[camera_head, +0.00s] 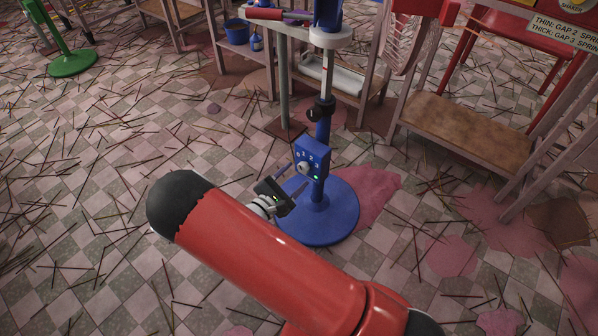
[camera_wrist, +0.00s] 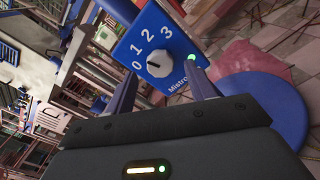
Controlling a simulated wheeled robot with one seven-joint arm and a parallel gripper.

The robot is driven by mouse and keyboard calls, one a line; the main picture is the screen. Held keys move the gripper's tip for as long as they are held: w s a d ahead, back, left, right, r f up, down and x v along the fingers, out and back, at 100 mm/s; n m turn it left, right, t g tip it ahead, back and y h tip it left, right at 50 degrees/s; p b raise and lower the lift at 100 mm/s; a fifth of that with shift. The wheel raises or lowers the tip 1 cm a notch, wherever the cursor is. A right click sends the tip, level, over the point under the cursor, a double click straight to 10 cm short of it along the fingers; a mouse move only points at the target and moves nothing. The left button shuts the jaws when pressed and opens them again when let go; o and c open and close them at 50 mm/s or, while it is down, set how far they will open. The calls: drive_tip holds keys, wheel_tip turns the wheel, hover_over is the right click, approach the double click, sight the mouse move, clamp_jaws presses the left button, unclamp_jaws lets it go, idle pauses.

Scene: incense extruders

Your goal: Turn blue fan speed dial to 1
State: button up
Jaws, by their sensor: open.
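The blue fan's control box (camera_head: 312,158) sits on the fan's blue post, tilted in the wrist view (camera_wrist: 140,32). It carries the numbers 0, 1, 2 and 3 in an arc around a light grey round dial (camera_wrist: 159,64), which also shows in the head view (camera_head: 303,168). A green light glows on the box beside the 3. I cannot tell for sure which number the dial points at. My gripper (camera_head: 291,186) is open and empty, just in front of the box. In the wrist view its two fingers (camera_wrist: 163,78) stand on either side of the dial, with visible gaps.
The fan's round blue base (camera_head: 320,215) stands on a checkered floor littered with thin sticks. Wooden tables and shelves, one with a blue bucket (camera_head: 237,31), stand behind. A wooden shelf (camera_head: 455,125) is at the right. Floor to the left is open.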

drive_tip(key=shift+v, duration=2.25)
drive_tip(key=shift+d, duration=0.1)
drive_tip(key=s+d+r+m+g+y+p, duration=0.1)
drive_tip(key=s+d+r+m+g, duration=0.2)
drive_tip(key=d+r+m+g, duration=0.45)
drive_tip(key=s+d+r+m+g+y+p, duration=0.1)
drive_tip(key=s+d+r+m+g, duration=0.2)
drive_tip(key=d+r+m+g, duration=0.45)
drive_tip(key=s+d+r+m+t+y+p, duration=0.1)
drive_tip(key=s+d+r+m+t+y, duration=0.1)
drive_tip(key=s+r, duration=0.5)
drive_tip(key=s+d+r+m+t+y+p, duration=0.1)
drive_tip(key=s+d+r+m+t+y, duration=0.2)
drive_tip(key=s+r+y, duration=0.4)
drive_tip(key=shift+s+r+m+t+p, duration=0.3)
drive_tip(key=shift+r+m+t, duration=0.45)
drive_tip(key=shift+r, duration=1.75)
